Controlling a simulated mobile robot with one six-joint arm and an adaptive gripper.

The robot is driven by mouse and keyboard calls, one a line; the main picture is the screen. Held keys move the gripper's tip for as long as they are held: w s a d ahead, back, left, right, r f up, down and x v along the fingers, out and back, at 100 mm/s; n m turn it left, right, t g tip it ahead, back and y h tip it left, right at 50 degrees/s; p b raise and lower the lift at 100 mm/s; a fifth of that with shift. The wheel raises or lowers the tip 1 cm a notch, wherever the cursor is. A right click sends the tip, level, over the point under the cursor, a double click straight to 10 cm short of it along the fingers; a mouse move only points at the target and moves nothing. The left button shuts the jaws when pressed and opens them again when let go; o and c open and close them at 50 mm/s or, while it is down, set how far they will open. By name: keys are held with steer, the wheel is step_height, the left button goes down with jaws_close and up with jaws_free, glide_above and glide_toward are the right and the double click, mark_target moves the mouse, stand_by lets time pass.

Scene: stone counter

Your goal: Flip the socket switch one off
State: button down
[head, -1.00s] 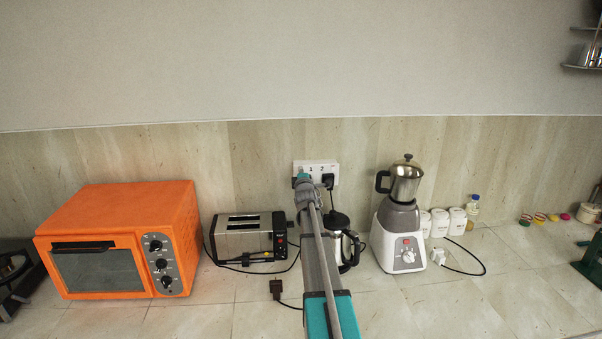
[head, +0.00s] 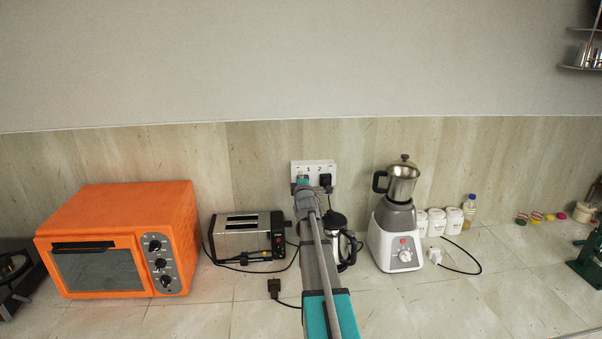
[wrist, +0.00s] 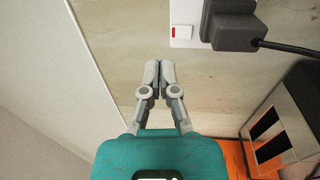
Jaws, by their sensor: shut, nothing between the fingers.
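The white double socket plate (head: 313,167) is on the tiled wall, marked 1 on the left and 2 on the right. My gripper (head: 302,180) overlaps its lower left part in the head view. In the wrist view, my gripper (wrist: 153,64) is shut and empty, with its fingertips apart from the plate (wrist: 184,12) in the picture. A small white switch with a red mark (wrist: 181,32) shows near the plate edge, up and right of the fingertips. A dark plug (wrist: 232,30) sits beside it. Another dark plug (head: 325,181) sits under the 2.
A toaster (head: 243,237) and an orange oven (head: 119,238) stand to the left. A kettle (head: 337,238) stands behind my arm and a mixer (head: 404,220) to its right. A loose plug (head: 274,288) lies on the counter. The wall above is clear.

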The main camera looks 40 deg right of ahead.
steer(key=v, duration=0.7)
steer(key=shift+r+p, duration=0.35)
steer(key=shift+r, duration=0.5)
steer(key=shift+s, duration=0.1)
steer(key=s+a+f+m+g+y, duration=0.1)
steer(key=a+f+m+g+y, duration=0.1)
steer(key=a+f, duration=0.45)
steer(key=s+a+f+m+g+y+b, duration=0.1)
steer(key=a+f+m+g+y, duration=0.2)
steer(key=a, duration=0.7)
steer(key=s+a+f+m+g+y, duration=0.1)
steer(key=a+f+m+g+y, duration=0.1)
steer(key=a+f, duration=0.5)
steer(key=s+a+f+m+g+y, duration=0.1)
steer(key=s+a+f+m+g, duration=0.1)
steer(key=s+a, duration=0.6)
steer(key=s+a+f+m+g+y+b, duration=0.1)
steer(key=s+a+f+g, duration=0.3)
steer(key=a, duration=0.9)
steer(key=s+m+g+y, duration=0.1)
steer(key=s+g, duration=0.2)
steer(key=s, duration=0.2)
steer(key=shift+s+a+f+m, duration=0.25)
steer(key=shift+s+m, duration=0.05)
steer(key=shift+d, duration=0.1)
